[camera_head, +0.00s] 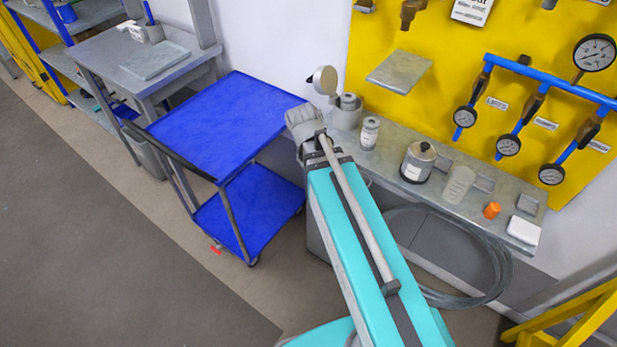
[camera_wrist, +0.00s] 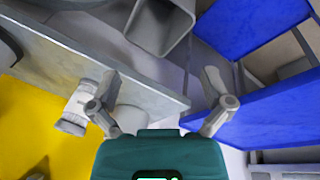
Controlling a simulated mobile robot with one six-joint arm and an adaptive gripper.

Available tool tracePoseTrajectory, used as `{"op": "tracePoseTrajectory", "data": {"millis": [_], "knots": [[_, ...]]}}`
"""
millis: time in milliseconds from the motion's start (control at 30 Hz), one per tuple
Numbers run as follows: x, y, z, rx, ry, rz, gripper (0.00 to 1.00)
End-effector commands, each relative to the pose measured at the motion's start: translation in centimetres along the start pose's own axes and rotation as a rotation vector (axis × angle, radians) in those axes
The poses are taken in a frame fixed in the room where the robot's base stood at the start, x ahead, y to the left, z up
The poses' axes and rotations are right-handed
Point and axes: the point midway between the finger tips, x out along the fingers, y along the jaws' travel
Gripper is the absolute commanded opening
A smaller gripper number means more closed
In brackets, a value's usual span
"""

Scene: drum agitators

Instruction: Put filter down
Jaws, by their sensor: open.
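My gripper (camera_wrist: 160,80) is open in the wrist view, its two fingers apart with nothing between them. In the head view, my arm's end is over the near left end of the bench, and the fingers cannot be made out. A grey stepped canister (camera_head: 346,112) stands on that bench end beside my arm. It may be the filter, but I cannot tell for sure. A pale ribbed cylinder (camera_wrist: 78,108) shows just outside the left finger in the wrist view, partly covered by it. It may be the same canister.
The grey bench (camera_head: 386,172) holds a small jar (camera_head: 370,132), a dark-topped pot (camera_head: 418,160), a clear beaker (camera_head: 458,184) and an orange cap (camera_head: 491,210). A blue two-shelf cart (camera_head: 222,120) with an empty top stands left. Gauges hang on the yellow panel (camera_head: 450,75).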

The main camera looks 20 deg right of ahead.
Motion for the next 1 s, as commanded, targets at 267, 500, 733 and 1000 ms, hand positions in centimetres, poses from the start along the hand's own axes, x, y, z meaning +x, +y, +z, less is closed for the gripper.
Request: {"op": "tracePoseTrajectory", "data": {"millis": [267,500,733,1000], "knots": [[-0.6,-1.9,5.0,-0.252,-0.106,-0.189,1.0],[-0.7,-2.2,5.6,-0.295,-0.118,-0.221,1.0],[-0.7,-2.2,5.6,-0.293,-0.117,-0.22,0.83],[-0.7,-2.2,5.6,-0.292,-0.117,-0.219,0.57]]}}
